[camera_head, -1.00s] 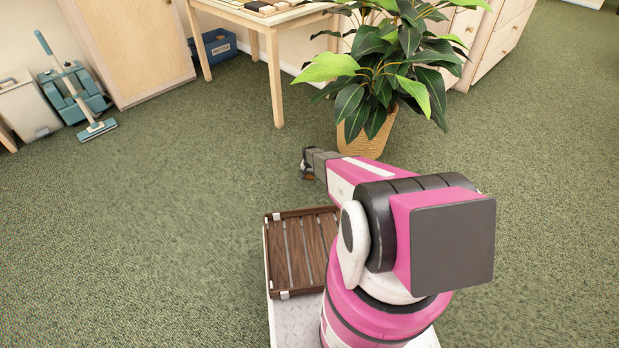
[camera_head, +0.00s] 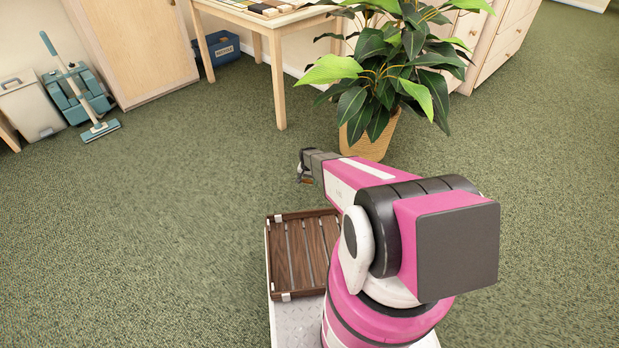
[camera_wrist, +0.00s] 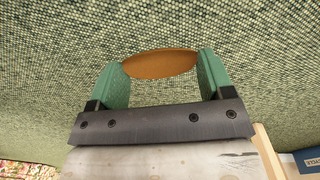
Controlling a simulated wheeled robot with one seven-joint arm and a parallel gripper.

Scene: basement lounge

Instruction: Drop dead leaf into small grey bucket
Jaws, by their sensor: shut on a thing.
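A brown dead leaf (camera_wrist: 160,63) lies lengthwise between the green fingertips of my gripper (camera_wrist: 161,68) in the wrist view, held above the green carpet. Both fingers touch its ends. In the head view my gripper (camera_head: 304,167) is at the end of my outstretched arm, in front of the potted plant, and only a bit of brown shows at it. A light grey bin (camera_head: 28,108) with a handle on top stands on the floor at the far left; I cannot tell whether this is the small grey bucket. No other grey bucket shows.
A leafy plant in a woven pot (camera_head: 370,138) stands just beyond my arm. A wooden table (camera_head: 277,90) and a blue box (camera_head: 218,48) are behind. A teal floor cleaner (camera_head: 85,95) stands beside the bin. A slatted wooden crate (camera_head: 272,262) is near my base. Left carpet is clear.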

